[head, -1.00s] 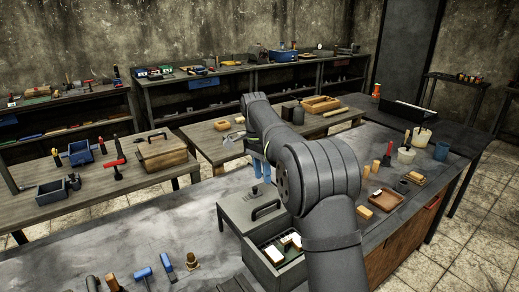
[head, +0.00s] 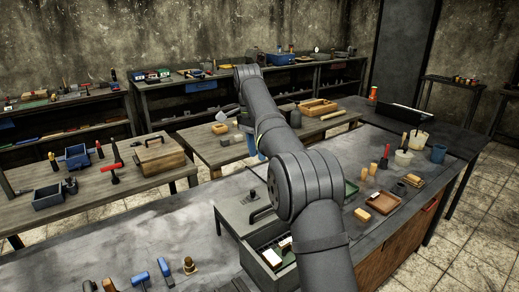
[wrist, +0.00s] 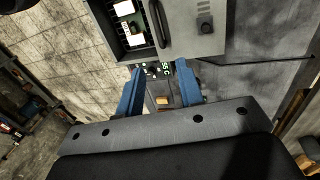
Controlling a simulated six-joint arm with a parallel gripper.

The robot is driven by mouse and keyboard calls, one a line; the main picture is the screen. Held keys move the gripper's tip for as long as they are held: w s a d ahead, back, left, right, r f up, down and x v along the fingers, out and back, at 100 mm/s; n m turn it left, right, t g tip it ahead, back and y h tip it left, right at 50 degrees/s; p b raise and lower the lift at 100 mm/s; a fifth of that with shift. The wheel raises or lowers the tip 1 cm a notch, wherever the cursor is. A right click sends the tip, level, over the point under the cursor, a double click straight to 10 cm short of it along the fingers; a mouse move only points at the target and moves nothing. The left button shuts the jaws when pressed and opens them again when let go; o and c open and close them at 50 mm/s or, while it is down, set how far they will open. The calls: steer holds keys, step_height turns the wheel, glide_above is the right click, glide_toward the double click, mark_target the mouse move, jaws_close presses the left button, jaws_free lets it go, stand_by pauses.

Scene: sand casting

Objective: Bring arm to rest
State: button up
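My gripper (head: 249,142) is at the end of my raised arm, above the far side of the workbench, with its blue fingers hanging down. In the wrist view the two blue fingers of my gripper (wrist: 160,68) stand apart, and I see nothing clamped between them. A grey metal box (head: 232,219) with a black handle stands on the bench below my arm. It also shows in the wrist view (wrist: 185,38), with a dark knob on top. Its open compartment (wrist: 128,22) holds pale blocks. My arm hides part of the box in the head view.
Blue-handled hammers (head: 166,272) and a brass piece (head: 189,265) lie on the bench at the front left. A brown tray (head: 384,203), pots and small pieces stand on the right. A wooden box (head: 160,158) sits on the left table.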

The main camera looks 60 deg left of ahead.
mark_target(266, 209)
steer(key=shift+f, duration=0.1)
stand_by(0.3)
steer(key=d+f, duration=0.1)
steer(key=f, duration=0.4)
steer(key=d+f, duration=0.1)
steer(key=f, duration=0.5)
steer(key=d+f, duration=0.1)
steer(key=f, duration=0.5)
steer(key=shift+d, duration=0.2)
steer(key=shift+r, duration=0.1)
steer(key=a+r, duration=0.2)
steer(key=r, duration=0.6)
steer(key=a+r, duration=0.2)
steer(key=r, duration=0.7)
steer(key=d+f, duration=0.1)
steer(key=f, duration=0.4)
steer(key=d+f, duration=0.2)
steer(key=f, duration=0.4)
steer(key=d+f, duration=0.1)
steer(key=f, duration=0.5)
steer(key=shift+d+f, duration=0.15)
steer(key=shift+d, duration=0.65)
